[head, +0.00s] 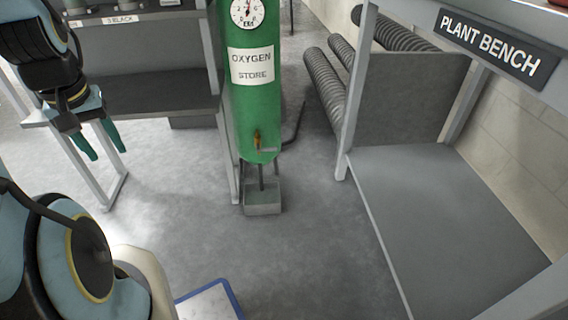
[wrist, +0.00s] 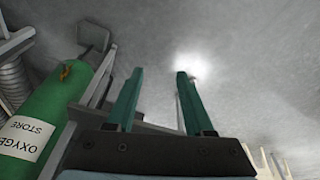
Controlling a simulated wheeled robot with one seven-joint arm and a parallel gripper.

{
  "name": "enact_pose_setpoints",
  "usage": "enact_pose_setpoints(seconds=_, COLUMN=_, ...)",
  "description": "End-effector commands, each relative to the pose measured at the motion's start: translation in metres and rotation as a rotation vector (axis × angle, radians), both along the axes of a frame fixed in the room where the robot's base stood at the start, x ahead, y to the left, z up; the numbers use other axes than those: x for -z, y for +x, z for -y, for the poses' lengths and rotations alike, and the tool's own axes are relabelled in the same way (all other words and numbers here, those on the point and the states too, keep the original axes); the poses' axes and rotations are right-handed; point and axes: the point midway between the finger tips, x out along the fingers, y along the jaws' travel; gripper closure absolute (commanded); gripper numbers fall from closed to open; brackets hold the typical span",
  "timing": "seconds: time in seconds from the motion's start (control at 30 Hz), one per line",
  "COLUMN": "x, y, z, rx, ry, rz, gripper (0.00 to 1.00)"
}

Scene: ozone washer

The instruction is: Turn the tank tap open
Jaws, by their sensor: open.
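The green oxygen tank (head: 253,105) stands upright at the centre of the head view, labelled OXYGEN STORE, with a round gauge near its top. Its small orange-brown tap (head: 257,140) is low on the front, just above a grey pipe. In the wrist view the tank (wrist: 45,115) lies at the left, seen upside down, with the tap (wrist: 65,72) near its end. My gripper (head: 108,155) is at the left of the head view, pointing down, well left of the tap. In the wrist view my gripper (wrist: 159,73) has its two green fingers apart with nothing between them.
A metal shelf (head: 150,90) stands between my gripper and the tank, its leg close beside the tank. A grey box (head: 263,197) sits on the floor under the tank. The plant bench (head: 430,210) stands at the right.

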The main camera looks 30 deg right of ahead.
Motion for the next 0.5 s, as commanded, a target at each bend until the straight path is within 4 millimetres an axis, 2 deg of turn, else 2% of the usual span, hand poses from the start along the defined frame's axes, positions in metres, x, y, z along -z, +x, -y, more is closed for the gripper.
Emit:
enact_pose_setpoints(seconds=0.03, x=0.035, y=0.004, z=0.002, rx=-0.002, ry=-0.002, rz=0.011, gripper=0.47)
enact_pose_setpoints(seconds=0.27, x=0.113, y=0.034, z=0.016, rx=-0.015, ry=-0.025, rz=0.088, gripper=0.47)
enact_pose_setpoints(seconds=0.37, x=0.149, y=0.054, z=0.028, rx=-0.027, ry=-0.048, rz=0.142, gripper=0.47)
enact_pose_setpoints(seconds=0.47, x=0.188, y=0.083, z=0.049, rx=-0.042, ry=-0.093, rz=0.218, gripper=0.47)
enact_pose_setpoints(seconds=0.5, x=0.205, y=0.099, z=0.062, rx=-0.050, ry=-0.122, rz=0.259, gripper=0.47)
